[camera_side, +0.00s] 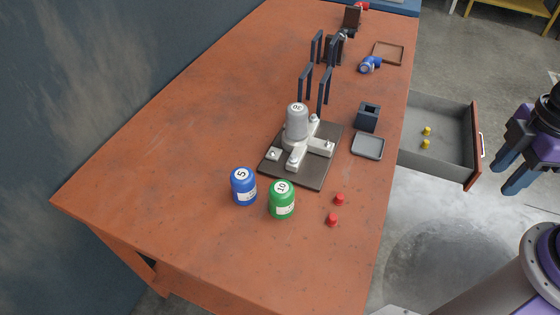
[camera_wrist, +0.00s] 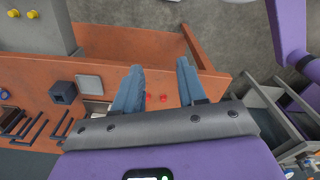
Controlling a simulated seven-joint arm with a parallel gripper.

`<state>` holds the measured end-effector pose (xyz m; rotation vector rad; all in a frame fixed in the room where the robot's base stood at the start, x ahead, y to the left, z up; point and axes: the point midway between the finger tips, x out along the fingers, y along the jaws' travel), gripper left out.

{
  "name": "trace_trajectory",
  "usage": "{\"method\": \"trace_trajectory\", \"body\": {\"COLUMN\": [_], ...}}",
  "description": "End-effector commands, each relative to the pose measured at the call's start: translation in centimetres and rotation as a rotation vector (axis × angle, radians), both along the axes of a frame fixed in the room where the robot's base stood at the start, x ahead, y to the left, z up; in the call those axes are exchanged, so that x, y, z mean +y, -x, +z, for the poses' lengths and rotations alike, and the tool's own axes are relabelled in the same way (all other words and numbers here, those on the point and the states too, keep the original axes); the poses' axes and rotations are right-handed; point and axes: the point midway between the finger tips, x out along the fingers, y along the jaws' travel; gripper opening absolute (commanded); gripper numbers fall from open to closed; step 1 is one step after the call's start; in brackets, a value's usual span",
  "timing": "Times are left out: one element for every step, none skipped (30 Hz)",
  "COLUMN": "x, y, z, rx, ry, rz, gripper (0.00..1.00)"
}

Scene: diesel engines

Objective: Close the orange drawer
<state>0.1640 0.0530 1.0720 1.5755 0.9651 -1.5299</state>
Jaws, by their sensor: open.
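The orange drawer (camera_side: 440,160) is pulled out from the right side of the orange table in the side view. It has grey inner walls, a rusty orange front panel (camera_side: 475,150) and a pale handle (camera_side: 482,146). Two small yellow pieces (camera_side: 426,138) lie inside. Part of the grey drawer also shows at the upper left of the wrist view (camera_wrist: 55,28); its front is out of that view. My gripper (camera_side: 507,176) has blue fingers, open and empty, to the right of the front panel. A gap shows between them. The fingers also show in the wrist view (camera_wrist: 159,68).
The table top (camera_side: 200,130) bears a grey part on a dark plate (camera_side: 275,172), blue (camera_side: 243,188) and green (camera_side: 281,200) canisters, two red pieces (camera_side: 335,210) and a small grey tray (camera_side: 368,148). The floor beyond the drawer looks clear.

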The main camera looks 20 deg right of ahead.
Motion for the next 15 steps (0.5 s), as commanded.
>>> {"method": "trace_trajectory", "body": {"x": [0.0, 0.0, 0.0, 0.0, 0.0, 0.0, 0.0, 0.0, 0.0, 0.0, 0.0, 0.0, 0.0, 0.0, -0.1], "y": [0.0, 0.0, 0.0, 0.0, 0.0, 0.0, 0.0, 0.0, 0.0, -0.1, -0.3, -0.6, -0.9, -1.2, -1.8], "z": [0.0, 0.0, 0.0, 0.0, 0.0, 0.0, 0.0, 0.0, 0.0, 0.0, -0.1, -0.1, -0.2, -0.3, -0.4], "rx": [0.000, 0.000, 0.000, 0.000, 0.000, 0.000, 0.000, 0.000, 0.001, 0.003, 0.007, 0.013, 0.020, 0.029, 0.043], "ry": [0.000, 0.000, 0.000, 0.000, 0.000, 0.000, 0.000, 0.000, 0.000, 0.002, 0.003, 0.007, 0.009, 0.013, 0.019], "rz": [0.000, 0.000, 0.000, 0.000, 0.000, 0.000, 0.000, 0.000, -0.002, -0.007, -0.014, -0.027, -0.042, -0.058, -0.085], "gripper": [0.23, 0.13, 0.00, 0.00, 0.00, 0.00, 0.00, 0.00, 0.00, 0.00, 0.00, 0.00, 0.00, 0.00, 0.00]}}
